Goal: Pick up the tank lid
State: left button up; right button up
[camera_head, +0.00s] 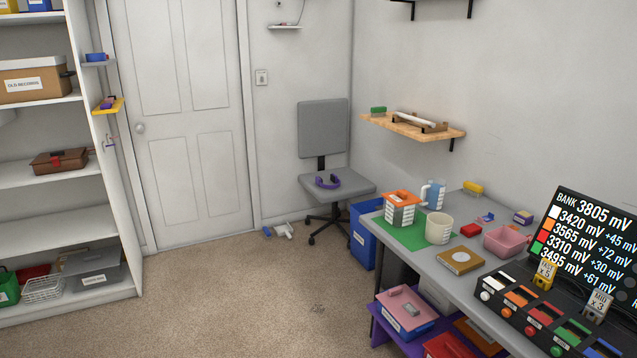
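No part is marked as the tank lid, and I cannot tell for sure which one it is. An orange lid-like top (402,196) sits on a small white and grey container (400,215) on the green mat (393,237) at the desk's far end. A pink lid-like panel (399,302) with a grey piece on it lies on a blue and white box (397,322) on the purple low shelf under the desk. Neither of my grippers shows in the head view.
The grey desk (452,290) also holds a cream mug (439,229), a blue cup (433,194), a pink bin (505,241) and a voltage display (592,235). A grey chair (336,184) stands behind. Carpet (250,295) is open between the white shelves (60,235) and desk.

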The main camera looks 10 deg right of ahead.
aim_at(402, 198)
jog(key=i+j+z, duration=0.1)
jog(key=i, duration=1.25)
jog(key=i+j+z, duration=0.1)
jog(key=i+z, duration=0.35)
jog(key=i+j+z, duration=0.3)
jog(key=z, duration=0.15)
jog(key=i+j+z, duration=0.85)
jog(key=k+j, duration=0.05)
jog(key=j, duration=0.05)
